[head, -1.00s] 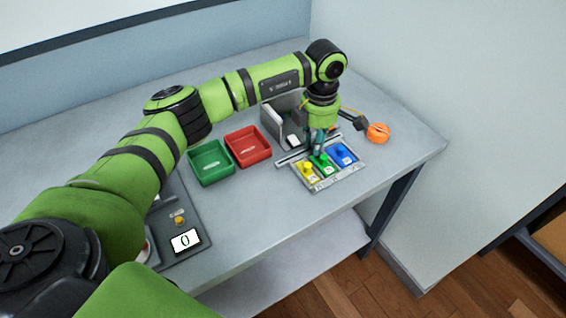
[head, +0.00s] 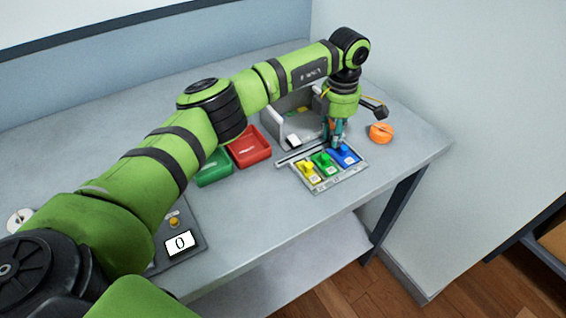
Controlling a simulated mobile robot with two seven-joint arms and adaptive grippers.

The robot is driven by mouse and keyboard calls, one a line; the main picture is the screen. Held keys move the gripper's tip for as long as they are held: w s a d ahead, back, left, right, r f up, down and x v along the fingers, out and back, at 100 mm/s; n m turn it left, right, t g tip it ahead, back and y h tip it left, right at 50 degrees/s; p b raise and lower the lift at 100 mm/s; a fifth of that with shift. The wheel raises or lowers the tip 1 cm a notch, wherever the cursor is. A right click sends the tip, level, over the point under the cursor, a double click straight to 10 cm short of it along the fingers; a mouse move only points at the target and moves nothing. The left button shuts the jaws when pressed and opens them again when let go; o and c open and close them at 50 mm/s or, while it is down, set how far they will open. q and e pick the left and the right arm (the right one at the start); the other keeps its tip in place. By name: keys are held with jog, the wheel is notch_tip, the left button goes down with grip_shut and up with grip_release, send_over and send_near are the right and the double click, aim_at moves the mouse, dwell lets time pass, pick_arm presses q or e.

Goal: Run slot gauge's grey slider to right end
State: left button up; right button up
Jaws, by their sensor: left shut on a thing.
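The slot gauge looks to be the narrow grey rail (head: 301,153) along the back edge of a panel (head: 318,188) with yellow, green and blue parts. My left gripper (head: 333,143) points down at the right part of this rail, behind the blue part (head: 345,153). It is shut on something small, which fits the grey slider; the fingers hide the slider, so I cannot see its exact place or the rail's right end. My right gripper is not in view.
A grey open box (head: 272,118) with a white block (head: 293,139) stands behind the rail. An orange round object (head: 381,132) sits to the right. Red (head: 250,160) and green (head: 214,179) trays lie left. A box with a display reading 0 (head: 180,243) is nearer.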

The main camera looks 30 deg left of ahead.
pick_arm(q)
jog(key=shift+w+d+f+b, duration=0.25)
jog(key=shift+w+d+b, duration=0.4)
jog(key=shift+w, duration=0.25)
jog(key=o, duration=0.6)
jog(key=shift+w+r, duration=0.1)
jog(key=shift+w+r+p, duration=0.15)
jog(key=shift+r+p, duration=0.65)
jog(key=shift+r, duration=0.15)
notch_tip(320, 180, up, 4)
jog(key=p, duration=0.3)
jog(key=shift+r, duration=0.15)
jog(key=shift+c, duration=0.5)
